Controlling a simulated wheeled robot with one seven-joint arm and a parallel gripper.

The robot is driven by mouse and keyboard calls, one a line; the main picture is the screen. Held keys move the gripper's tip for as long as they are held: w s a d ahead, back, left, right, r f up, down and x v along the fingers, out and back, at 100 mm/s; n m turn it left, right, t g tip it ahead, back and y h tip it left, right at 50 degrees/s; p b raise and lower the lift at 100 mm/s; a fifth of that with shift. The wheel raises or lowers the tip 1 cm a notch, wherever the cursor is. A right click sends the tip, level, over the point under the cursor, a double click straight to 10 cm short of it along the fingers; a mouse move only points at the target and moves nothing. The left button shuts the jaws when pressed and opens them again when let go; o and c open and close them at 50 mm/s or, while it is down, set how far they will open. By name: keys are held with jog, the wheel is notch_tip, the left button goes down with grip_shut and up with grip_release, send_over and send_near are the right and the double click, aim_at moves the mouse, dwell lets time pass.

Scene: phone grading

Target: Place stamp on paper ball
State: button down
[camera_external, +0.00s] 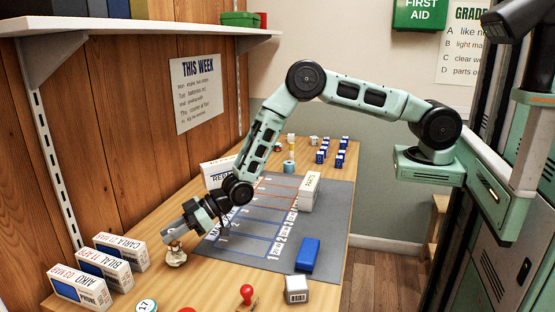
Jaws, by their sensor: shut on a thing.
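My gripper (172,236) is at the left side of the table, pointing down and left, shut on a small brownish thing (175,244) that the jaws partly hide. I cannot tell for certain what it is. Directly under it is a pale, crumpled lump (176,259) that looks like the paper ball, resting on the wood. The held thing seems to touch its top, but any gap is too small to see. A red-knobbed stamp (247,293) on a wooden base stands upright at the front edge of the table, apart from my gripper.
Phone boxes (81,288) stand in a row at the left front. A grey mat (335,205) carries a white box (308,192) and a blue block (307,255). A small labelled box (297,290) stands near the front. Small blue-and-white boxes (340,158) stand at the back.

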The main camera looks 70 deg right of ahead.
jog(key=shift+f, duration=0.25)
jog(key=c, duration=1.3)
grip_release()
jog(key=shift+o, duration=0.2)
jog(key=shift+r, duration=0.15)
jog(key=b+v, duration=0.3)
jog(key=v, duration=0.9)
jog(key=s+r+g+h, duration=0.2)
jog(key=s+r, duration=0.1)
jog(key=s, duration=0.4)
jog(key=s+r+g+h, duration=0.2)
jog(key=s+r, duration=0.2)
jog(key=s, duration=0.3)
jog(key=s+d+r+g+h, duration=0.1)
jog(key=s+d, duration=0.2)
jog(key=s, duration=0.5)
jog(key=s+d+r+m+g+h, duration=0.1)
jog(key=s+d+r+g+h, duration=0.1)
jog(key=s, duration=0.7)
jog(key=s+d+r+g+h, duration=0.1)
jog(key=s+d, duration=0.3)
jog(key=s, duration=0.4)
jog(key=shift+s+r+g+h, duration=0.25)
jog(key=shift+r+g+h, duration=0.15)
jog(key=shift+g, duration=0.3)
